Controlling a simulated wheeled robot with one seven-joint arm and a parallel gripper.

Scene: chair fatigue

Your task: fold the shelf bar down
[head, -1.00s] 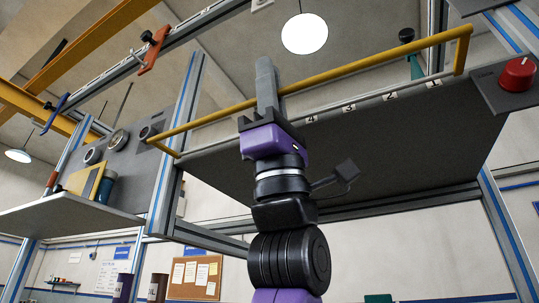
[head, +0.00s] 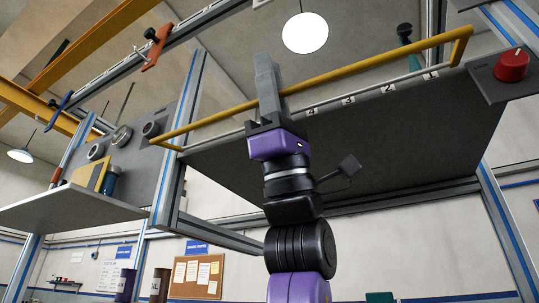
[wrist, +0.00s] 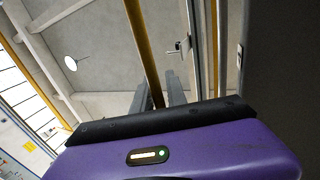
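The shelf bar (head: 350,72) is a long yellow bar with bent ends, running along the front of a dark grey shelf (head: 400,140) seen from below. It stands out from the shelf edge, above the row of number labels. My gripper (head: 268,85) reaches up to the bar left of its middle, with its grey fingers around it. In the wrist view the yellow bar (wrist: 142,45) runs between the two fingers (wrist: 159,92), which sit close on either side of it. The gripper looks shut on the bar; the exact contact is hidden.
A red knob (head: 511,66) on a grey plate is at the shelf's right end. A panel with dials (head: 122,137) and a lower shelf (head: 70,209) stand to the left. An orange clamp (head: 156,48) hangs on a rail above. Blue-striped posts flank the shelf.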

